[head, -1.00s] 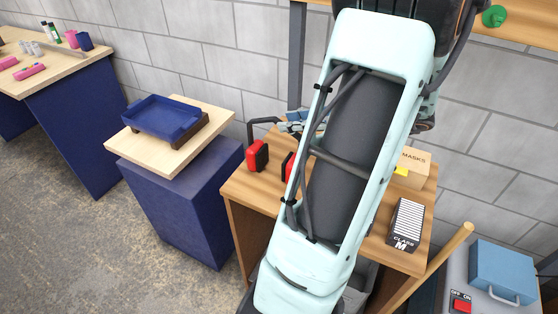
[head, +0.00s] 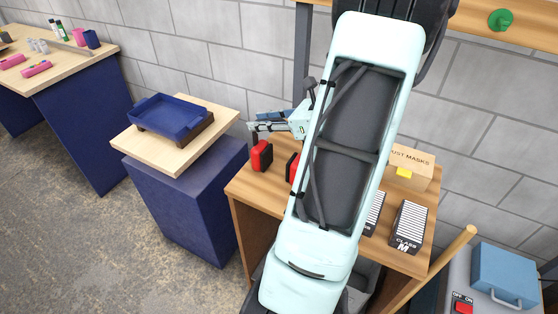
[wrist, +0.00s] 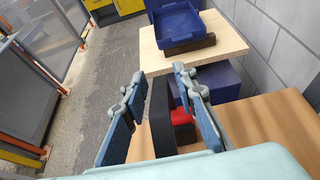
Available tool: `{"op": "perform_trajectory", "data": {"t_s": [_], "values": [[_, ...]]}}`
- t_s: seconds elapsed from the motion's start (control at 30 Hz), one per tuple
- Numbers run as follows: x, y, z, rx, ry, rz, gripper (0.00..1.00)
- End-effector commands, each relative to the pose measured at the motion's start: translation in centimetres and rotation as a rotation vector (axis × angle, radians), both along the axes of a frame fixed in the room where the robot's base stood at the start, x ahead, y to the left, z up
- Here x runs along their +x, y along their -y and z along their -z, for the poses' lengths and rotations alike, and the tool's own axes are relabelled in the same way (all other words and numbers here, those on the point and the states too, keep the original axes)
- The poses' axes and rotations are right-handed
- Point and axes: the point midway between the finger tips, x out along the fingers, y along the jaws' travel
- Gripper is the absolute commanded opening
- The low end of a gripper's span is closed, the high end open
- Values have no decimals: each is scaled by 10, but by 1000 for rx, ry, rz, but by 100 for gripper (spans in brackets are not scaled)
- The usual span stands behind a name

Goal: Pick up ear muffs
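The ear muffs (head: 262,155) have red and black cups and stand on the wooden table near its left edge. The second cup (head: 292,167) is partly hidden behind my arm. My gripper (head: 252,128) is just above the cups in the head view, pointing left. In the wrist view my gripper (wrist: 160,78) is open, with its blue-padded fingers wide apart. The black headband (wrist: 160,115) shows upright between the fingers, with a gap on each side, and a red cup (wrist: 183,125) behind it. I cannot tell how deep the band sits between the fingers.
A blue tray (head: 172,114) rests on a wood-topped blue stand to the left. A dust masks box (head: 410,165) and dark boxes marked "class M" (head: 408,226) stand at the table's right. The grey block wall is close behind the table.

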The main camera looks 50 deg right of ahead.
Motion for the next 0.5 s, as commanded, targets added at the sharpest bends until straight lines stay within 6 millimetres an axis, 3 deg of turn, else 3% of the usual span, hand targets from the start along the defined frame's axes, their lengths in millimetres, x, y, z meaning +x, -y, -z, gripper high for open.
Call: {"op": "perform_trajectory", "data": {"t_s": [0.17,0.4,0.5], "values": [[0,0,0,0,0,0,26],[0,0,0,0,0,0,0],[0,0,0,0,0,0,0]]}}
